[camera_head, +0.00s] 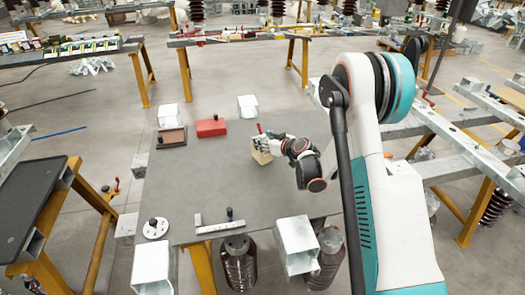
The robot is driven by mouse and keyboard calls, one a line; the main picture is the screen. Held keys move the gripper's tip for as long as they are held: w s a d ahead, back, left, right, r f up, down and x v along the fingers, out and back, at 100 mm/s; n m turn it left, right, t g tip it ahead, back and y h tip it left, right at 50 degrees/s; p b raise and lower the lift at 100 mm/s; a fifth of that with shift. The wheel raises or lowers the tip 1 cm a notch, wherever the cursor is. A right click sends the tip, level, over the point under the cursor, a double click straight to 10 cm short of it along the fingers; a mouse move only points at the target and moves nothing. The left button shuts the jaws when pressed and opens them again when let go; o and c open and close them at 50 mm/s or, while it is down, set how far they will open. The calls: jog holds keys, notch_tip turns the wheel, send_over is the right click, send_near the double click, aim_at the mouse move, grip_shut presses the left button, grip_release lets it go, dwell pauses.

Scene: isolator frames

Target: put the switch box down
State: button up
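The switch box, a small beige box (261,157) with a red piece at its top, is at the middle right of the grey table (215,180). My gripper (268,143) reaches in from the right and has its fingers on the upper part of the box. The fingers look closed on it, though the far finger is partly hidden. The box is upright, low over the table or touching it; I cannot tell which from this view.
A red box (211,128) and a brown plate (172,138) are at the table's back left. A white disc (156,228) and a metal bar (219,227) lie near the front edge. The table's middle left is clear. White square posts stand around the edges.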

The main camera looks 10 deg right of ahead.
grip_shut()
jog(key=shift+r, duration=0.1)
notch_tip(320, 180, up, 19)
jog(key=p, duration=0.6)
jog(key=s+r+m+h, duration=0.1)
jog(key=s+r, duration=0.1)
jog(key=s, duration=1.8)
jog(key=shift+s+a+r+b, duration=0.15)
jog(key=shift+s+a+b, duration=0.05)
jog(key=shift+s+b, duration=0.2)
